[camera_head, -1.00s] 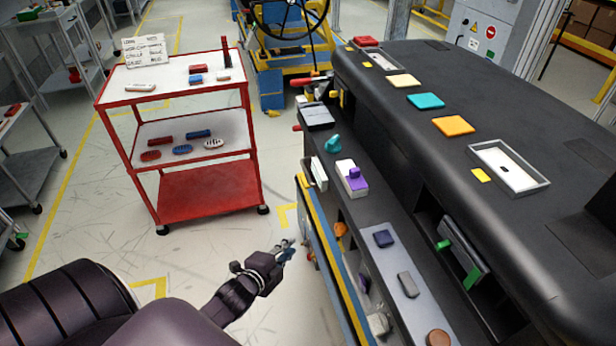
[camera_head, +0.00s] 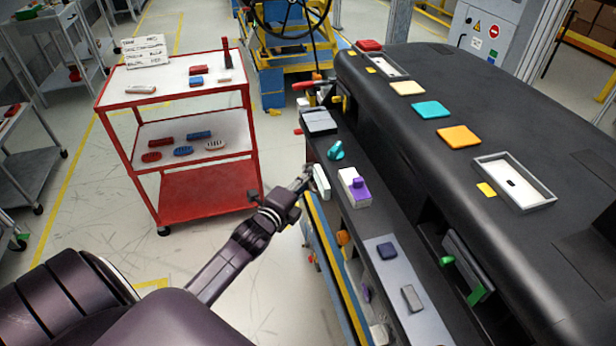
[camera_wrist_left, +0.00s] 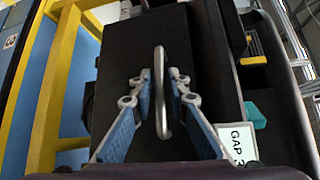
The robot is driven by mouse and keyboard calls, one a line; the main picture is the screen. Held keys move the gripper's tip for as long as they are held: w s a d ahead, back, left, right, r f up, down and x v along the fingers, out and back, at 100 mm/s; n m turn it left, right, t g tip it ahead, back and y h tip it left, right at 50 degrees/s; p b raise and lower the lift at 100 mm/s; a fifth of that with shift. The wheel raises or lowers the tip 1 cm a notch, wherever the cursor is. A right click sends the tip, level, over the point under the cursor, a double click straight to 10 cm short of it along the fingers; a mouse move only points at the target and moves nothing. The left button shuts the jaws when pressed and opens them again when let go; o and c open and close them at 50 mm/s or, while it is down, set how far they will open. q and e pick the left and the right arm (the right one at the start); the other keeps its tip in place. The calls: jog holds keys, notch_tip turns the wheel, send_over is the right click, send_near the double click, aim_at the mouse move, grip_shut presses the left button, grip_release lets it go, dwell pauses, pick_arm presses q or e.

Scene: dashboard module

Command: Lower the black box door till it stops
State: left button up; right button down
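In the left wrist view, a flat black panel with a metal bar handle (camera_wrist_left: 162,92) fills the middle; it looks like the black box door (camera_wrist_left: 120,45). My left gripper (camera_wrist_left: 160,80) is open, with one blue-padded finger on each side of the handle. I see no clear grip on the bar. In the head view my left gripper (camera_head: 305,180) is at the near-left side of the dashboard, below a black box with a grey top (camera_head: 319,121). The door and handle cannot be made out there. My right gripper is not in view.
A white "GAP" label (camera_wrist_left: 238,143) and a teal knob (camera_wrist_left: 255,115) are right of the panel. A white block with a purple piece (camera_head: 353,187) sits on the dashboard (camera_head: 540,130) ledge. A red cart (camera_head: 210,190) stands left. Yellow rails (camera_wrist_left: 58,85) are left of the panel.

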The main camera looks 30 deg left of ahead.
pick_arm(q)
jog(key=shift+w, duration=0.2)
jog(key=shift+c, duration=0.2)
grip_shut()
jog(key=shift+f, duration=0.1)
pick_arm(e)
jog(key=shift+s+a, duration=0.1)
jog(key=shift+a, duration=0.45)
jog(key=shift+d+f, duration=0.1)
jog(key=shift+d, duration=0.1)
